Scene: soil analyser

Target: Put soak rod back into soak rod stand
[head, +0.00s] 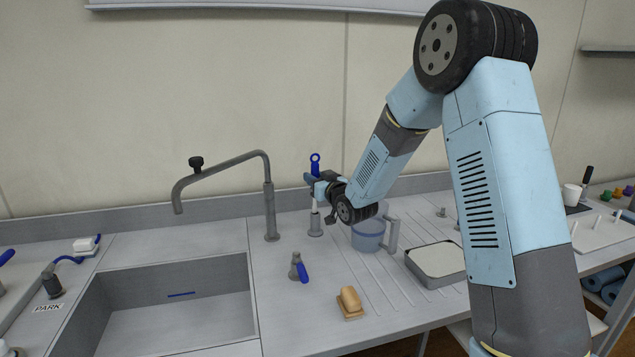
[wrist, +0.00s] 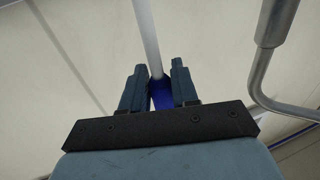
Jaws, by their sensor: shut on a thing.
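The soak rod has a blue ring-topped handle (head: 315,166) and a pale shaft. My gripper (head: 314,184) is shut on the blue handle, and the rod hangs upright below it. In the wrist view the white shaft (wrist: 147,38) runs away from between my gripper's fingers (wrist: 160,92), with blue handle between them. The soak rod stand, a grey tube on a round foot (head: 315,226), is directly below the gripper. The shaft lines up with the tube in the head view; I cannot tell how far its lower end is inside.
A grey tap (head: 269,205) stands left of the rod, beside the sink (head: 170,300). A clear blue jug (head: 368,236) is close on the right, under my arm. A blue-handled valve (head: 299,268), a brush (head: 350,302) and a grey tray (head: 436,262) are nearer the front.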

